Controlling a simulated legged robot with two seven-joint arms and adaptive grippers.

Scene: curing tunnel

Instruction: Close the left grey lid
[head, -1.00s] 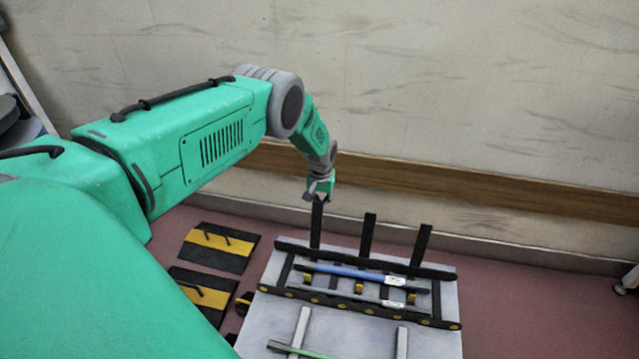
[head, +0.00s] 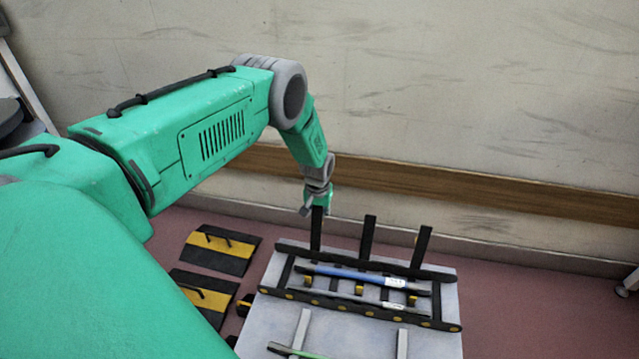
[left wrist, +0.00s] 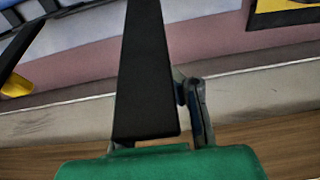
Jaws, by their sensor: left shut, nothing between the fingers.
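Three dark, nearly black flaps stand upright along the back of a black rack in the head view. No flap looks grey. The left flap (head: 317,229) stands raised, and in the left wrist view it shows as a broad dark bar (left wrist: 147,70). My left gripper (head: 305,209) is at the upper end of this flap, on its left and far side. In the left wrist view the gripper (left wrist: 197,108) is beside the flap, partly hidden by it; I cannot tell whether they touch. It is shut and empty. My right gripper is out of view.
The rack (head: 400,316) holds a blue rod (head: 350,274) and a greyer rod, on a light table (head: 258,322). The middle flap (head: 367,237) and right flap (head: 421,247) are also upright. A green rod (head: 288,350) lies in front. The wall is close behind.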

